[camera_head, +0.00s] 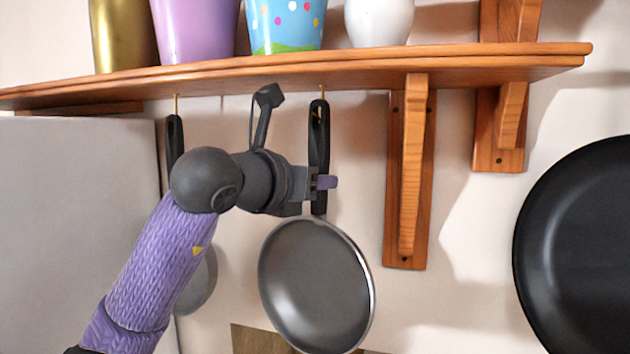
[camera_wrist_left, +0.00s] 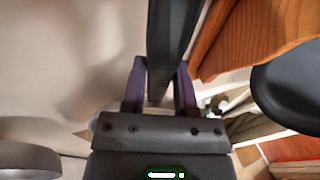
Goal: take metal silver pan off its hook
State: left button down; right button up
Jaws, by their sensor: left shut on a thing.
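The silver metal pan (camera_head: 316,284) hangs in the middle of the head view, below the wooden shelf. Its black handle (camera_head: 319,128) points up to a small brass hook (camera_head: 322,91) under the shelf, and the handle's top is at the hook. My left gripper (camera_head: 326,182) is shut on the lower part of the handle. In the left wrist view the dark handle (camera_wrist_left: 170,45) runs between the purple fingers of my left gripper (camera_wrist_left: 163,82). My right gripper is not in view.
The wooden shelf (camera_head: 300,73) holds several pots and cups. A wooden bracket (camera_head: 409,180) stands right of the handle. A second pan (camera_head: 200,285) hangs at left, partly behind my arm. A large black pan (camera_head: 580,245) is at right. A grey panel (camera_head: 75,200) is at left.

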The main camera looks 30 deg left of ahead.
pick_arm(q)
jog(key=shift+s, duration=0.15)
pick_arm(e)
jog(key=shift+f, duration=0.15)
pick_arm(q)
jog(key=shift+s+a+b, duration=0.15)
jog(key=shift+s+b, duration=0.5)
jog(key=shift+s, duration=0.6)
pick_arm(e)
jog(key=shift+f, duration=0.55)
pick_arm(q)
jog(key=shift+w, duration=0.15)
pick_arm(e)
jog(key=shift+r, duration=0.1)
